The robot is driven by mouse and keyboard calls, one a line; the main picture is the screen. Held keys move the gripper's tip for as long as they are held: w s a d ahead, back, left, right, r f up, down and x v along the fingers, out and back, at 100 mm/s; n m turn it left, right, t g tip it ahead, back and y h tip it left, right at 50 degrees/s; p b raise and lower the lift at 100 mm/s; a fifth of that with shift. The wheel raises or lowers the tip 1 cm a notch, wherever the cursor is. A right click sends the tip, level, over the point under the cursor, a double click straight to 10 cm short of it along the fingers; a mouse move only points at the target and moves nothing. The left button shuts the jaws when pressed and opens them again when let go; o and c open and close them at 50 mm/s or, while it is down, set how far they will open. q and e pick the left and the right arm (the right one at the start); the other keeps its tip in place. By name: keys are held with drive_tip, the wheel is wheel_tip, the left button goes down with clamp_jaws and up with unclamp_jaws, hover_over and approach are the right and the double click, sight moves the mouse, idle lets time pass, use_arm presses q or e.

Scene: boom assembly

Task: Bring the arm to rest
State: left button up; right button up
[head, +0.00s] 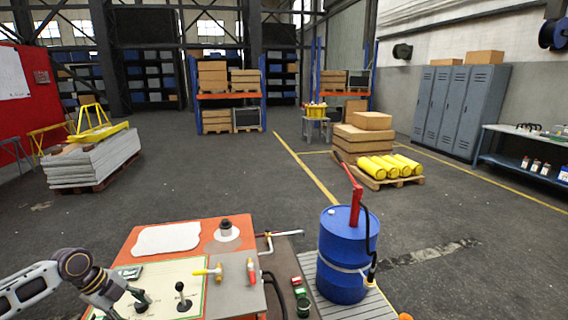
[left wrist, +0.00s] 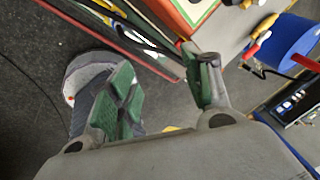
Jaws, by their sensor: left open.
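My left arm (head: 30,285) comes in from the left over the near left corner of the control console (head: 205,258). The gripper end is low in the head view, close to a black joystick (head: 140,303); I cannot tell there whether they touch. In the left wrist view my left gripper (left wrist: 165,85) is open, its green-padded fingers apart with nothing between them. A second black joystick (head: 182,296) stands upright to the right. A yellow-handled lever (head: 208,272) and a red-handled lever (head: 252,271) are on the grey part. My right gripper is not in view.
A blue drum (head: 345,260) with a red hand pump (head: 355,195) stands right of the console. Beyond are a pallet with yellow cylinders (head: 390,167) and a stack of grey sheets (head: 92,162). The floor (head: 235,180) between is open.

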use_arm(q)
drive_tip(key=s+d+f+n, duration=0.1)
drive_tip(key=s+d+f, duration=0.15)
drive_tip(key=d, duration=0.25)
drive_tip(key=s+d+f+n+g, duration=0.1)
drive_tip(key=s+d+f, duration=0.1)
drive_tip(key=d+f, duration=0.25)
drive_tip(key=s+d+f+n, duration=0.1)
drive_tip(key=s+d+f, duration=0.2)
drive_tip(key=d, duration=0.3)
drive_tip(key=s+d+n+t+y, duration=0.1)
drive_tip(key=s+d+n+t, duration=0.1)
drive_tip(key=s+d+n, duration=0.65)
drive_tip(key=s+a+r+n+y, duration=0.2)
drive_tip(key=s+a+n+y, duration=0.15)
drive_tip(key=n, duration=0.45)
drive_tip(key=s+f+g, duration=0.1)
drive_tip(key=s+f, duration=0.2)
drive_tip(key=f, duration=3.1)
drive_tip(key=s+a+f, duration=0.2)
drive_tip(key=s+f, duration=0.7)
drive_tip(key=s, duration=0.2)
drive_tip(key=s+a+f+g, duration=0.1)
drive_tip(key=s+a+f, duration=0.1)
drive_tip(key=s+f, duration=0.8)
drive_tip(key=shift+s+a, duration=0.2)
drive_tip(key=shift+s, duration=0.4)
